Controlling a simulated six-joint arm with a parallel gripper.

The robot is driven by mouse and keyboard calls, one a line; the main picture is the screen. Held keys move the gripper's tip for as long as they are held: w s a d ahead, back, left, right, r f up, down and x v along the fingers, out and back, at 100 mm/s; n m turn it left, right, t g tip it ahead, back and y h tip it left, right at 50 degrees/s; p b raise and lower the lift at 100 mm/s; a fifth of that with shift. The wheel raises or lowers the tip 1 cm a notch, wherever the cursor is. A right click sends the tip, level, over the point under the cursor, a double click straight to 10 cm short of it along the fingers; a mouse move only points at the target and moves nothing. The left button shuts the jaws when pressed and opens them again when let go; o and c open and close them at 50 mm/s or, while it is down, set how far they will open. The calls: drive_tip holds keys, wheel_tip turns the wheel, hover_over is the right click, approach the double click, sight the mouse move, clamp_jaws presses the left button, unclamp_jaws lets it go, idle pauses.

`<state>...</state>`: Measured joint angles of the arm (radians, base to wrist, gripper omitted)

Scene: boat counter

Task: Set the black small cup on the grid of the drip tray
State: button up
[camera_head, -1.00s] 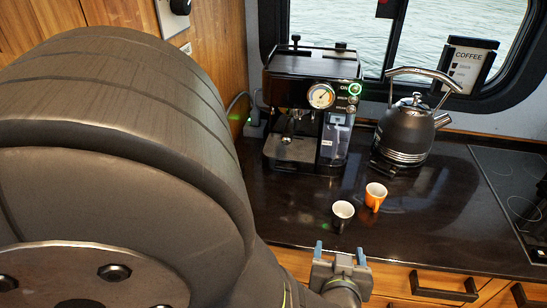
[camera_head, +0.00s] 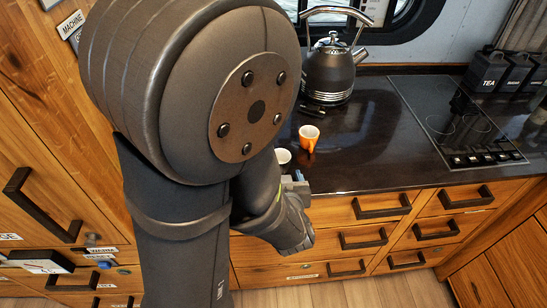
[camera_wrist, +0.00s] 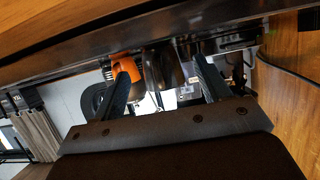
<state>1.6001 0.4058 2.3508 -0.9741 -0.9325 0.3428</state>
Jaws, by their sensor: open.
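The black small cup (camera_head: 283,159) stands upright near the counter's front edge, its pale inside showing and its left part hidden by my arm. My gripper (camera_head: 298,181) is just in front of it at the counter edge, mostly hidden by my arm in the head view. In the wrist view, upside down, my gripper (camera_wrist: 162,62) is open with its two dark fingers apart. A dark rounded shape shows between them, probably the black cup; contact cannot be told. The coffee machine and drip tray are hidden behind my arm in the head view; the grid is not clearly visible.
An orange cup (camera_head: 308,139) stands close behind and right of the black cup. The kettle (camera_head: 328,72) is farther back. The hob (camera_head: 455,120) lies to the right. The counter between orange cup and hob is clear. Drawers with handles (camera_head: 383,206) are below the edge.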

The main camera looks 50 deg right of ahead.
drive_tip(key=shift+x, duration=1.55)
drive_tip(key=shift+s, duration=0.1)
drive_tip(key=c, duration=1.1)
